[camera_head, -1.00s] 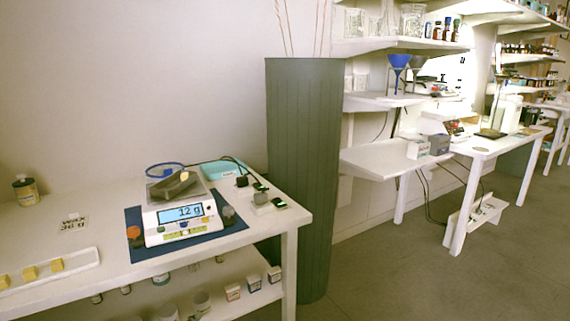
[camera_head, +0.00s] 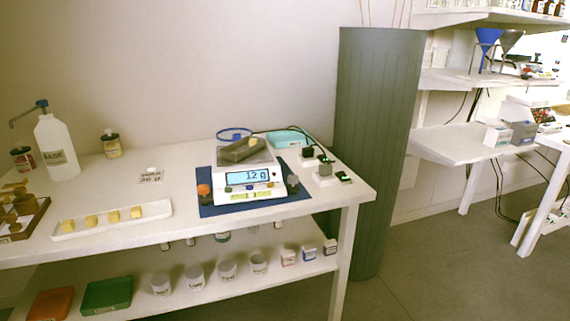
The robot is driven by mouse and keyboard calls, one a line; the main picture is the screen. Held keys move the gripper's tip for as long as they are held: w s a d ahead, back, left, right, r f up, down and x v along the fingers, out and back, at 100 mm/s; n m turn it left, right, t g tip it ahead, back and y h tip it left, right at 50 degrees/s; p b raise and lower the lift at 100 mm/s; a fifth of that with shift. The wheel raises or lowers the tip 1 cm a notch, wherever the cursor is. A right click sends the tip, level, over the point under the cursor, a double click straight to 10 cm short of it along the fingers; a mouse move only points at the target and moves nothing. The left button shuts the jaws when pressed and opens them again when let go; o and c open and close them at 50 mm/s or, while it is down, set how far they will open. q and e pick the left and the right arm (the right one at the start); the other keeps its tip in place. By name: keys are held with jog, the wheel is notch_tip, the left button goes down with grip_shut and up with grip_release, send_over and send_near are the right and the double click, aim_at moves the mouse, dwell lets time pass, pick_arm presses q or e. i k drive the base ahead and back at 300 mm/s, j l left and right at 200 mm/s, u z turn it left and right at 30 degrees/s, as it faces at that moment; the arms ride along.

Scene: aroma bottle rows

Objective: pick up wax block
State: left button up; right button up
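Several small yellow blocks, which look like wax, sit in a row on a long white tray (camera_head: 150,211) on the white table. The rightmost yellow block (camera_head: 136,212) and the leftmost yellow block (camera_head: 68,225) are both unobstructed. A white scale (camera_head: 247,190) stands on a blue mat to the right of the tray and appears to read 12 g. A grey-brown angular object (camera_head: 240,150) lies on the scale's pan, with a small yellowish patch at its right end. Neither of my grippers is in view.
A pump bottle (camera_head: 58,150), a small jar (camera_head: 111,145) and a brown tray (camera_head: 42,222) of brown pieces stand on the table's left. Jars and boxes fill the lower shelf (camera_head: 205,299). A tall green column-like planter (camera_head: 375,150) stands behind the table's right end.

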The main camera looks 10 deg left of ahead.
aim_at(137, 211)
jog(key=u, duration=1.35)
jog(key=i+j, duration=0.4)
jog(key=i+j+z, duration=0.5)
jog(key=i+j, duration=0.15)
jog(key=j, duration=0.3)
